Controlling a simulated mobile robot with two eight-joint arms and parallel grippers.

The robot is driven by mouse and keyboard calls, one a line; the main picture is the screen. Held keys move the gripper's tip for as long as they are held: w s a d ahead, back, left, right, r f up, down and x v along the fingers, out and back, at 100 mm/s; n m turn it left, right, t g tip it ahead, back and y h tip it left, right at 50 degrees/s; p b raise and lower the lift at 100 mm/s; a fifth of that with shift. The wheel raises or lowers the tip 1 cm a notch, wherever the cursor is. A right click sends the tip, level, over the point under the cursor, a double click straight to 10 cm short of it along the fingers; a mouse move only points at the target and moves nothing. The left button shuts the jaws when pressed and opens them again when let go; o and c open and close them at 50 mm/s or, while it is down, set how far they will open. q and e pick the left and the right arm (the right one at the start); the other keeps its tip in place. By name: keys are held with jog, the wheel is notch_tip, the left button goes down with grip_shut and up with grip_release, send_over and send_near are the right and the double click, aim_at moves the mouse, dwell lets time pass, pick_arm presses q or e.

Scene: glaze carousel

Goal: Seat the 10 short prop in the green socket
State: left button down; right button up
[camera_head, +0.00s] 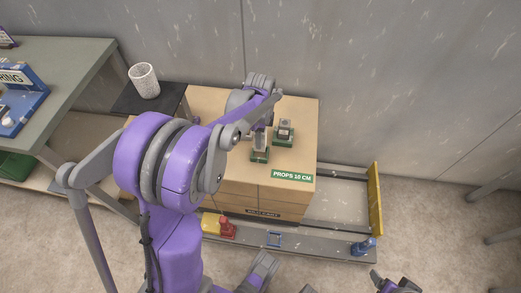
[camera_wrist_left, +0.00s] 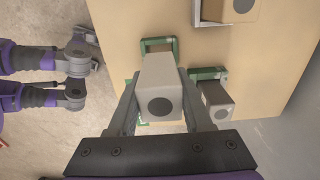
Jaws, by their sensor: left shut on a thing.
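My left gripper (camera_wrist_left: 163,92) is shut on a pale grey block-shaped prop (camera_wrist_left: 162,80) with a dark dot on its end. The prop also shows in the head view (camera_head: 260,143), partly behind my arm. A green socket frame (camera_wrist_left: 158,44) shows around and behind the held prop, and in the head view it lies under the prop (camera_head: 260,157). I cannot tell whether the prop touches its bottom. A second, similar prop (camera_wrist_left: 217,104) stands in another green frame (camera_wrist_left: 208,73) beside it.
A wooden box (camera_head: 305,110) labelled "PROPS 10 CM" carries the sockets. Another dotted block (camera_wrist_left: 230,10) stands near the wrist view's top edge. A white cup (camera_head: 144,80) stands on a dark shelf at left. A rail with red (camera_head: 227,228) and blue (camera_head: 363,246) pieces runs in front.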

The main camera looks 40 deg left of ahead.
pick_arm(q)
jog(key=shift+f+b, duration=0.5)
jog(key=shift+f, duration=2.3)
jog(key=shift+f, duration=0.15)
jog(key=shift+c, duration=1.6)
grip_release()
